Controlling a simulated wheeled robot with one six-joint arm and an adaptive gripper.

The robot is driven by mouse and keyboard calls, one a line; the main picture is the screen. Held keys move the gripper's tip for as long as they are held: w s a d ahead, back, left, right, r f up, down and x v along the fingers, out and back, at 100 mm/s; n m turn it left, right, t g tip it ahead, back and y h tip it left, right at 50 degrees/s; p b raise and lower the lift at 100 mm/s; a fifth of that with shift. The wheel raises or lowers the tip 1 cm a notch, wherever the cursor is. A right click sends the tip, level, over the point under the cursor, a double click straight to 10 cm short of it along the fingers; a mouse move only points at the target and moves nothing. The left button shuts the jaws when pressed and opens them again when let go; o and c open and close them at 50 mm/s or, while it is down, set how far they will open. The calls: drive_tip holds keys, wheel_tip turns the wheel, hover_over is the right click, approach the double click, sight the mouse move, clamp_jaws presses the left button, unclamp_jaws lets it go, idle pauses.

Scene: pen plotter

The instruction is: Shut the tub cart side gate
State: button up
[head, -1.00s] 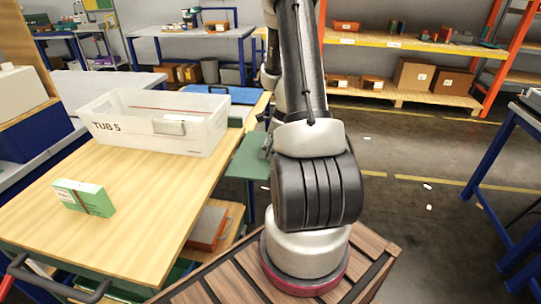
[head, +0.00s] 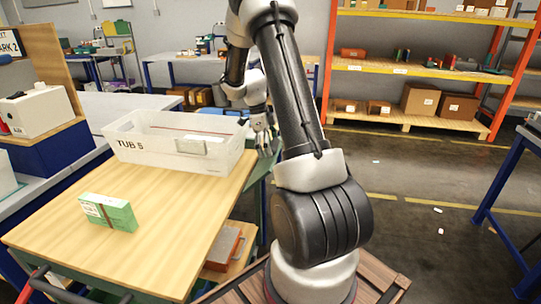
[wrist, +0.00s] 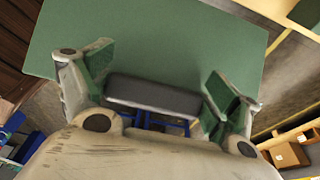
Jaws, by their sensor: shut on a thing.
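The tub cart (head: 160,240) has a light wooden top and stands at the left in the head view. Its green side gate (wrist: 200,45) fills the upper part of the wrist view as a flat panel. A dark grey bar (wrist: 155,95), which looks like the gate's handle, lies between my fingers. My gripper (wrist: 157,88) is shut on it, one finger at each end. In the head view, my gripper (head: 264,145) is beyond the cart's right edge, near the tub. My arm hides most of the gate there, so its angle is hard to tell.
A clear tub (head: 130,145) marked TUB 5 and a green box (head: 108,212) stand on the cart top. An orange shelf rack (head: 420,72) is at the back right. A blue-legged bench (head: 500,185) is at the right. The floor between is mostly clear.

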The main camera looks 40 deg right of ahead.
drive_tip(key=w+a, duration=0.1)
drive_tip(key=w+a+r, duration=0.1)
drive_tip(key=shift+w, duration=0.4)
drive_tip(key=shift+w+a+r+g+h, duration=0.1)
drive_tip(key=shift+w+a+g+h, duration=0.2)
drive_tip(key=shift+w+a+g, duration=0.15)
drive_tip(key=shift+w+a, duration=0.15)
drive_tip(key=shift+a, duration=0.05)
drive_tip(key=shift+g, duration=0.25)
drive_tip(key=o, duration=1.2)
drive_tip(key=v, duration=1.2)
